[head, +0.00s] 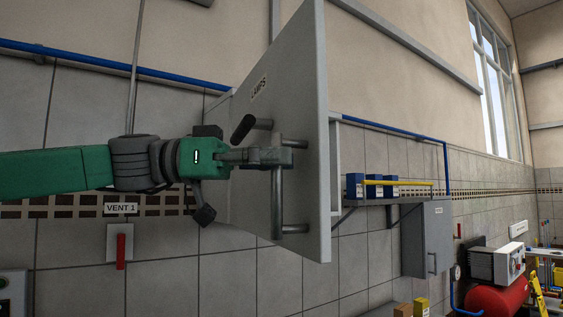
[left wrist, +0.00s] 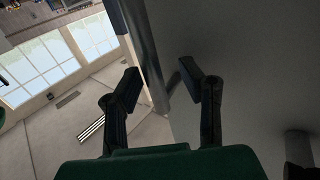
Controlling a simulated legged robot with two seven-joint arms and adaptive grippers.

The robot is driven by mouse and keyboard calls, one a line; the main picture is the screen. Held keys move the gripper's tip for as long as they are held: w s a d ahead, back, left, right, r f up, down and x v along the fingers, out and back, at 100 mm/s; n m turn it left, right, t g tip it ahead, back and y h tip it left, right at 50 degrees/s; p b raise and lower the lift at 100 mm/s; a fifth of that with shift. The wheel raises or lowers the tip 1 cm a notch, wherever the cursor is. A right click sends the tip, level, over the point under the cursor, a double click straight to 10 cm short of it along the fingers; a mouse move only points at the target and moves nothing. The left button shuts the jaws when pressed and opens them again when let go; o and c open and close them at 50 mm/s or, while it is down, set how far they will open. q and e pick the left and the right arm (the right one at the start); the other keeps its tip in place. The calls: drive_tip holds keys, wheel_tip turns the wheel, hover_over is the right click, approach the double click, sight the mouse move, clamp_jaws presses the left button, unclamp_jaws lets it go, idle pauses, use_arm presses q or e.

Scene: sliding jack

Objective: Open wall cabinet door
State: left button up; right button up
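The grey cabinet door (head: 300,75), labelled LAMPS, stands out from the tiled wall at an angle. Its inside is hidden from me. A vertical grey bar handle (head: 277,205) is mounted on its face by short posts, and the bar also shows in the left wrist view (left wrist: 146,50). My left gripper (head: 284,157) is at the upper part of this bar. In the left wrist view its two dark fingers (left wrist: 160,83) are spread, with the bar between them, nearer the left finger; a gap shows on the right. My right gripper is not in view.
A dark lever (head: 241,128) sticks out of the door above my gripper. A red-handled VENT 1 switch (head: 121,250) is on the wall at lower left. To the right are a shelf with blue boxes (head: 376,187), a smaller grey cabinet (head: 427,240) and a red tank (head: 497,300).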

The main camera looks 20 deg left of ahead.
use_arm(q)
drive_tip(key=v, duration=1.2)
drive_tip(key=shift+f, duration=0.15)
